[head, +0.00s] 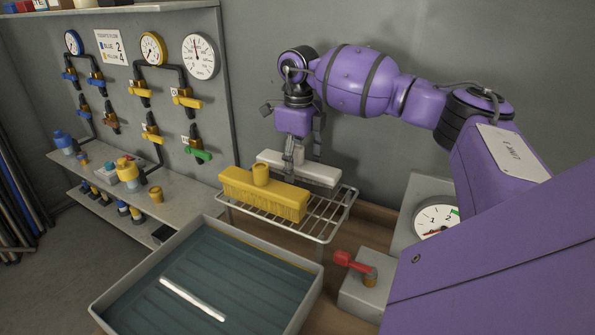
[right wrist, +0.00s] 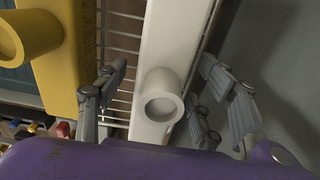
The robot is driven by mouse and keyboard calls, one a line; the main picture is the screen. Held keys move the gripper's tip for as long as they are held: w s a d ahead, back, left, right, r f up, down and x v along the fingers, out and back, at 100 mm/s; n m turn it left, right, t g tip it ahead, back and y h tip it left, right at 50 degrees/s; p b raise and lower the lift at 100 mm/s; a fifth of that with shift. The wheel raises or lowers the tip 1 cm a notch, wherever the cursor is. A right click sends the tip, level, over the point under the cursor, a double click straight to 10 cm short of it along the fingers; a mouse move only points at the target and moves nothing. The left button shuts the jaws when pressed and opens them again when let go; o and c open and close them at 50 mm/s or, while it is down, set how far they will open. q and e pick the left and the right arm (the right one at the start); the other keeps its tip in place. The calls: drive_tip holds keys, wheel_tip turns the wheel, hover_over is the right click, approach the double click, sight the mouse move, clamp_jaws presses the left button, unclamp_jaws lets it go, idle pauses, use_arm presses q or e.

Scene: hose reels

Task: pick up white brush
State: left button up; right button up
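The white brush (head: 325,175) lies on the wire rack (head: 330,218) against the back wall, behind the yellow brush (head: 262,195). In the right wrist view the white brush (right wrist: 174,45) is a long block with a round upright knob (right wrist: 160,105). My right gripper (head: 303,153) is over the white brush, pointing down. Its fingers (right wrist: 163,75) are open, one on each side of the knob, with visible gaps to it. The left finger is between the white brush and the yellow brush (right wrist: 58,60). My left gripper is in neither view.
A grey tray (head: 108,304) with a white rod (head: 192,298) stands in front of the rack. A red-handled valve (head: 355,265) and a gauge (head: 437,220) are to the right. A panel of gauges and valves (head: 152,90) is at left. The wall is close behind the rack.

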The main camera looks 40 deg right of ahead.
drive_tip(key=c, duration=1.4)
drive_tip(key=shift+r, duration=0.1)
drive_tip(key=shift+c, duration=0.2)
